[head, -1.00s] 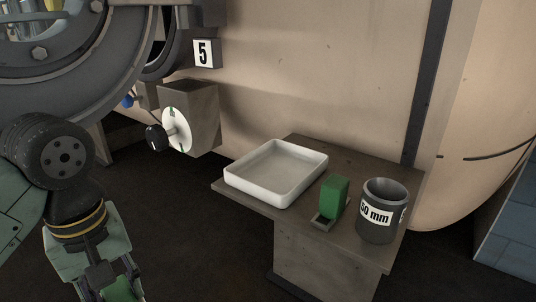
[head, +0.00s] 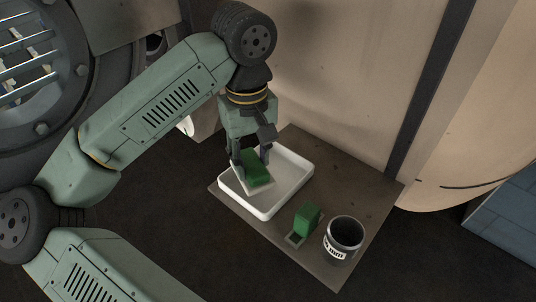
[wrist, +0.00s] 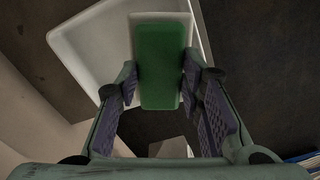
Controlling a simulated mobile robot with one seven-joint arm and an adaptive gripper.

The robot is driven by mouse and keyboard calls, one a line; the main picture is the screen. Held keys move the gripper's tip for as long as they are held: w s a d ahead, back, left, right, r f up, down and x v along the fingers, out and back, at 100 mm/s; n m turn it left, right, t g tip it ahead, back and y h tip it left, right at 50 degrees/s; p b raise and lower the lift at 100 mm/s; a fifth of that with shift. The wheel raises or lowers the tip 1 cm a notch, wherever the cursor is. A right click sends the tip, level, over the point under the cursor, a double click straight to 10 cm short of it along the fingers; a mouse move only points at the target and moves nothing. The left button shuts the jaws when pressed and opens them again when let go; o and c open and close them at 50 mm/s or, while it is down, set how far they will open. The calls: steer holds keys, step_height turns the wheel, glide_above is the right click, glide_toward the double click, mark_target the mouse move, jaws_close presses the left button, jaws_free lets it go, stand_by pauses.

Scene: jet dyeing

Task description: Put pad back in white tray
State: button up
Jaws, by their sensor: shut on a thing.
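The pad (head: 258,170) is a green block with a pale, flat base. My gripper (head: 252,162) is shut on its green part, with a finger on either side. In the head view the pad is over the left part of the white tray (head: 292,180); I cannot tell whether it touches the tray. In the wrist view the pad (wrist: 161,62) sits between the fingers, and the tray (wrist: 85,45) lies beyond it, to the left and partly hidden behind it.
A second green block (head: 307,218) stands in a small holder on the table (head: 270,234), right of the tray. A dark cup with a white label (head: 343,238) stands near the right corner. The large beige machine body (head: 350,80) rises behind the table.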

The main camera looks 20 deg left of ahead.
steer(key=w+d, duration=0.2)
steer(key=w, duration=0.1)
steer(key=shift+f+p, duration=0.15)
steer(key=shift+p, duration=0.25)
steer(key=shift+f+p, duration=0.6)
steer(key=shift+f, duration=1.2)
steer(key=shift+f, duration=0.15)
steer(key=o, duration=1)
steer(key=shift+o, duration=0.2)
step_height(320, 180, up, 12)
steer(key=b, duration=0.2)
